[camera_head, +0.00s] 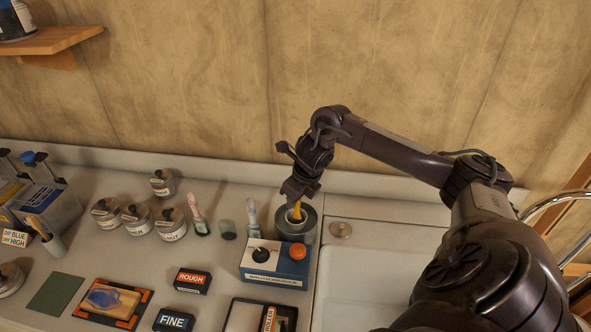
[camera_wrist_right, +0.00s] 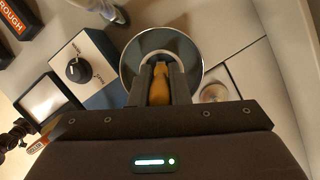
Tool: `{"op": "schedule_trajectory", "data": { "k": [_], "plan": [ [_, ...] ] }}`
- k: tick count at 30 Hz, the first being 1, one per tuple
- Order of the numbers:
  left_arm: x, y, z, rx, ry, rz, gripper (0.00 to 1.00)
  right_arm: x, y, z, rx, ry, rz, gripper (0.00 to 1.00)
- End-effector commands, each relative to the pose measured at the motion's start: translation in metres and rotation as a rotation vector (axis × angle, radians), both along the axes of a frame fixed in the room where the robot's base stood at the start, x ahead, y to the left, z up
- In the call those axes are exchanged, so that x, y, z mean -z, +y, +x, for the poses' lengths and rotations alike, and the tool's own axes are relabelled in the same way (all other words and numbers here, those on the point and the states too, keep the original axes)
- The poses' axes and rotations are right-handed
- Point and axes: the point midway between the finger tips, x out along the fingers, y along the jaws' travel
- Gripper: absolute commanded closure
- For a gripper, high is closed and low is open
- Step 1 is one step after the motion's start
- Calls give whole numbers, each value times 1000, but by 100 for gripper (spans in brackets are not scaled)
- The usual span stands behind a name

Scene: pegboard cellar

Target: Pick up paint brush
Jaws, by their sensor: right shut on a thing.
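The paint brush (camera_head: 297,211) shows as a yellow-orange handle standing in a round metal can (camera_head: 309,230) at the back of the counter, beside the sink. My right gripper (camera_head: 296,196) reaches down over the can from above. In the right wrist view its two fingers (camera_wrist_right: 159,84) are closed on the sides of the orange handle (camera_wrist_right: 160,90), inside the can's rim (camera_wrist_right: 130,62). The brush's lower end is hidden in the can. My left gripper is in neither view.
A blue-white box with a black knob and orange button (camera_head: 275,263) stands close in front of the can. The sink (camera_head: 365,275) lies to the right. Several lidded tins (camera_head: 137,218) and small brushes (camera_head: 199,214) stand to the left. The wall is close behind.

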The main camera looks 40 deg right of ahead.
Motion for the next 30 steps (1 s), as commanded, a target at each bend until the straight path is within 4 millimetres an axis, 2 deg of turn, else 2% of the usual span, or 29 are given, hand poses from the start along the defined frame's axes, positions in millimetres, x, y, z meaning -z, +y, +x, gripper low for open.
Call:
{"op": "schedule_trajectory", "data": {
  "k": [7,13,17,23,24,30],
  "plan": [
    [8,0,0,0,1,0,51,-22,-1,2,1,-6,-1,100],
    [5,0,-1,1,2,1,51,-65,-1,2,1,-8,-1,100],
    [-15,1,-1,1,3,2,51,-97,-1,1,1,-7,-4,100],
    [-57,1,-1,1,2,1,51,-162,-1,2,2,-8,-2,100],
    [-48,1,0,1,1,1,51,-155,0,2,-1,-6,-1,100],
    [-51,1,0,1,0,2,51,-177,-1,1,2,-7,0,100]
  ]
}}
